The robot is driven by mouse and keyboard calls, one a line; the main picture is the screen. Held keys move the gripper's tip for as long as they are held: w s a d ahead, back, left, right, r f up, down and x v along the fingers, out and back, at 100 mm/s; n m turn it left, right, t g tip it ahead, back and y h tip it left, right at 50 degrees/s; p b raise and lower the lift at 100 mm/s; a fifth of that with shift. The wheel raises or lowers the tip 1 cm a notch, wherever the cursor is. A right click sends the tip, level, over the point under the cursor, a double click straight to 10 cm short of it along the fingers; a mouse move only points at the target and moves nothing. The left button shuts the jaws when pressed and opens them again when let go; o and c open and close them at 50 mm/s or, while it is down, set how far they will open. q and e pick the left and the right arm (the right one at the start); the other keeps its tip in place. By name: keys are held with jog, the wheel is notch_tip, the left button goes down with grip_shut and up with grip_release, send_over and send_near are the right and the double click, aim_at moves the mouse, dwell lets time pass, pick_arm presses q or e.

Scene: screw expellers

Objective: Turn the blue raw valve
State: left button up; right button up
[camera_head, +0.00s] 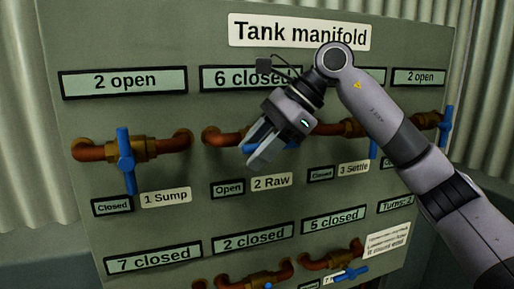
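The raw valve sits on a copper pipe (219,139) above the "2 Raw" label (271,181). The small plate beside that label reads "Open" (228,188). My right gripper (257,150) is in front of this valve and covers most of it. Only a bit of blue shows around the fingers, so the handle's angle is hidden. I cannot tell whether the fingers touch the handle or how far apart they are. My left gripper is not in view.
The grey panel is titled "Tank manifold" (299,33). The sump valve's blue handle (126,161) stands upright at left. Another blue handle (445,127) is at far right. Displays include "7 closed" (153,259) and "5 closed" (334,220). More pipes and blue handles sit along the bottom.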

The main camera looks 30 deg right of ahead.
jog(key=v, duration=0.7)
dwell(0.4)
jog(key=s+a+b, duration=0.2)
jog(key=s+b, duration=0.1)
jog(key=s, duration=0.4)
jog(key=shift+s, duration=0.35)
jog(key=shift+d, duration=0.15)
